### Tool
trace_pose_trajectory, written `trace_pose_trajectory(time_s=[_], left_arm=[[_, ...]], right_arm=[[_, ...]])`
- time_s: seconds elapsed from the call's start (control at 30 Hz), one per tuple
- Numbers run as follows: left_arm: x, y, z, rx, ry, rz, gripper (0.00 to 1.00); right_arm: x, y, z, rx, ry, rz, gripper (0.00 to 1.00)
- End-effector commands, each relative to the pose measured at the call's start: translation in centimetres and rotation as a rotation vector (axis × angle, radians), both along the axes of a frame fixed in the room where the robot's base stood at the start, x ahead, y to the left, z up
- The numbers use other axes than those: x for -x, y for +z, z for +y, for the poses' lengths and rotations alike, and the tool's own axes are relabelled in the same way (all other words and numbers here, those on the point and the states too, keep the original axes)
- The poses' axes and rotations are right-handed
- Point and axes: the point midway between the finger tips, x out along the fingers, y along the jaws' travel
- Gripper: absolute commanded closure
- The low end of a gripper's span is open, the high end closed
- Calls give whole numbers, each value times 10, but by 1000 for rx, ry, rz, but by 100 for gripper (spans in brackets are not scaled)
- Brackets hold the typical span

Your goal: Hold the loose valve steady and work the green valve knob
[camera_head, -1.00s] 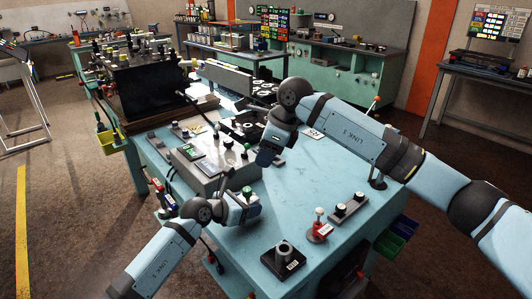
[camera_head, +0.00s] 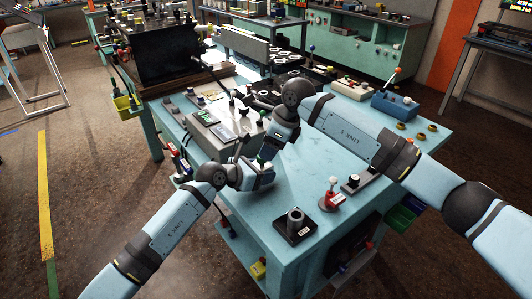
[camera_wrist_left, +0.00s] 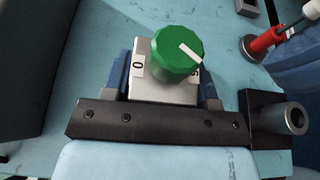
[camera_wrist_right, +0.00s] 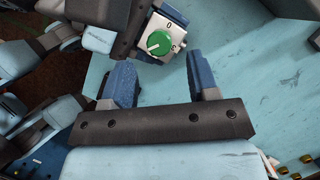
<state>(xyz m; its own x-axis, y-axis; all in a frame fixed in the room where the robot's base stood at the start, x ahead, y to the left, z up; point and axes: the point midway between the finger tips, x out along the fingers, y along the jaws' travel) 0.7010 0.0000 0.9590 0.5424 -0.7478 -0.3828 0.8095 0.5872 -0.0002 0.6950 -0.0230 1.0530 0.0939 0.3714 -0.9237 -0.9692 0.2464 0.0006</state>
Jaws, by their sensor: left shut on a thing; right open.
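The loose valve is a pale metal block (camera_wrist_left: 163,92) with a round green knob (camera_wrist_left: 177,53). My left gripper (camera_wrist_left: 166,95) is shut on the block, with one blue finger on each side. The knob's white pointer line aims at the right-hand label in the left wrist view. The green knob also shows in the head view (camera_head: 262,163), just above the bench. My right gripper (camera_wrist_right: 161,82) is open and empty. In the right wrist view the green knob (camera_wrist_right: 158,43) lies beyond and between its fingertips, apart from them. In the head view my right gripper (camera_head: 272,147) is just above the knob.
A black block with a grey cylinder (camera_head: 296,225) and a red valve (camera_head: 332,197) stand on the bench to the right. A grey control box (camera_head: 226,128) stands close behind my left gripper.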

Motion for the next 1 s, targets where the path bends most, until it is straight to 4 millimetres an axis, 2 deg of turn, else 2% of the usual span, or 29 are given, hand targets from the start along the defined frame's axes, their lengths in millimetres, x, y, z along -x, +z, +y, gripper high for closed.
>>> trace_pose_trajectory(time_s=[0.1,0.23,0.57,0.67,0.8,1.0], left_arm=[[0,0,0,0,1,0,82],[0,0,0,0,1,0,82],[0,0,0,0,0,0,82],[0,0,0,0,0,0,82],[0,0,0,0,0,0,82],[0,0,0,0,0,0,82]], right_arm=[[-1,-16,7,0,0,2,46],[-3,-26,10,0,0,0,46],[-3,-30,12,0,0,-1,46],[-3,-30,12,0,0,-1,64],[-3,-30,12,0,0,-1,95],[-3,-29,12,1,-9,0,96]])
